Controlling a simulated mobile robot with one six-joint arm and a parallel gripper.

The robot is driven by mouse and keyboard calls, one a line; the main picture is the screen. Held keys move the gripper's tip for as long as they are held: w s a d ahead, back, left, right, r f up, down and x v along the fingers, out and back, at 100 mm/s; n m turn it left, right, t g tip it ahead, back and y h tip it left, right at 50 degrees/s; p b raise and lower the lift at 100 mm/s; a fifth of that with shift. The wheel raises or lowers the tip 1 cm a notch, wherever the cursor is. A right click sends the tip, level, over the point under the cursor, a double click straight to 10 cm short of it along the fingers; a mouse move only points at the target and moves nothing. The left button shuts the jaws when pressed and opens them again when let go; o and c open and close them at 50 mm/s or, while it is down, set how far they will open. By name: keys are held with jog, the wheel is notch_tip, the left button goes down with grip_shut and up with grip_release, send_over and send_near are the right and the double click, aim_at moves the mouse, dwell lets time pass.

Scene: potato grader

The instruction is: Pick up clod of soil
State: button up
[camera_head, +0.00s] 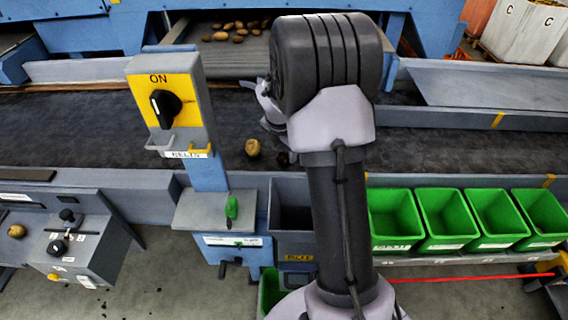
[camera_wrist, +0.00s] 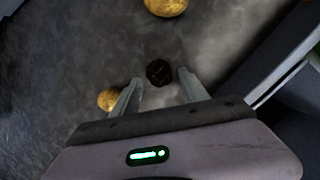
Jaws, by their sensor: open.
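The clod of soil (camera_wrist: 159,72) is a small dark brown lump on the grey belt in the wrist view. It shows between and slightly beyond the tips of my gripper (camera_wrist: 160,79). The two fingers are apart and nothing is held; I cannot tell how high they are above the belt. In the head view, a dark lump (camera_head: 284,159), seemingly the same clod, is partly hidden by my arm. My gripper there is mostly hidden behind the arm.
A potato (camera_wrist: 108,99) lies just outside the left finger, and another potato (camera_wrist: 166,6) lies beyond the clod. The belt (camera_head: 90,130) has a raised side rail (camera_head: 130,182). A switch post (camera_head: 178,100) stands at left. Green bins (camera_head: 440,215) line the front right.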

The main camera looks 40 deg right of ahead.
aim_at(284, 156)
jog(key=b+x, duration=0.1)
jog(key=x, duration=0.3)
jog(key=shift+a+b, duration=0.15)
jog(key=shift+b, duration=0.25)
jog(key=shift+r, duration=0.15)
